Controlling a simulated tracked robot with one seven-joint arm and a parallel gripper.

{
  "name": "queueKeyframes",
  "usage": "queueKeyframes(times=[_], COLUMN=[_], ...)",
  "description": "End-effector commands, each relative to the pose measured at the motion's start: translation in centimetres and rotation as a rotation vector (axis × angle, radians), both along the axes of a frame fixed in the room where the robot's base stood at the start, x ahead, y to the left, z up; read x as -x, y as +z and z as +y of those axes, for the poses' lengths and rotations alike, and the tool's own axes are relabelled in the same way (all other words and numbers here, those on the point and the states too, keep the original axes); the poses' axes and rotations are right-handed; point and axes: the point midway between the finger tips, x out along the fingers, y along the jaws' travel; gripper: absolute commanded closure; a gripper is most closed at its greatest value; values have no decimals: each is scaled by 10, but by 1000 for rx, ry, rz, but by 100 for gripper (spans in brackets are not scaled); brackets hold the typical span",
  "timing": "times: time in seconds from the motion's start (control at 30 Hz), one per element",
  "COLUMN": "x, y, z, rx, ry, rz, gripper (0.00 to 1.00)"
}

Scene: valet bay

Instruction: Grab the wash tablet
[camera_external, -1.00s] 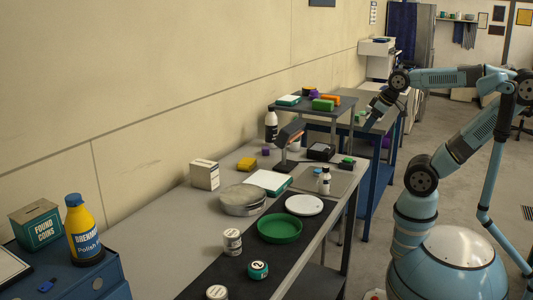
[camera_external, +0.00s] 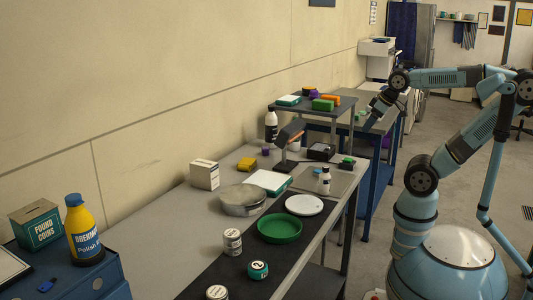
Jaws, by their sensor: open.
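I cannot pick out the wash tablet for certain. Small block-like items that could be it include a green piece (camera_external: 347,161) on a dark base on the bench, a small blue item (camera_external: 317,171) beside a white bottle (camera_external: 324,181), and several coloured blocks on the raised shelf, among them a green block (camera_external: 323,104) and an orange block (camera_external: 331,98). My gripper (camera_external: 368,126) is small in the view, pointing down at the right of the raised shelf. It is open and nothing shows between its fingers.
The long bench holds a green dish (camera_external: 280,229), a white plate (camera_external: 304,205), a round metal tin (camera_external: 243,201), a white box (camera_external: 205,174) and several cans.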

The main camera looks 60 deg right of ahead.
Motion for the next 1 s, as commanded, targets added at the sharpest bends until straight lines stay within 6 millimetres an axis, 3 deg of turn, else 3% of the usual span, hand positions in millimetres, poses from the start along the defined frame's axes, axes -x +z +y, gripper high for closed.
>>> queueKeyframes(times=[0.27,0.6,1.0], x=[0,-4,-40], y=[0,-3,-40], z=[0,-1,-10], rx=[0,-24,-286], ry=[0,-26,-302], rz=[0,31,338], gripper=[36,36,36])
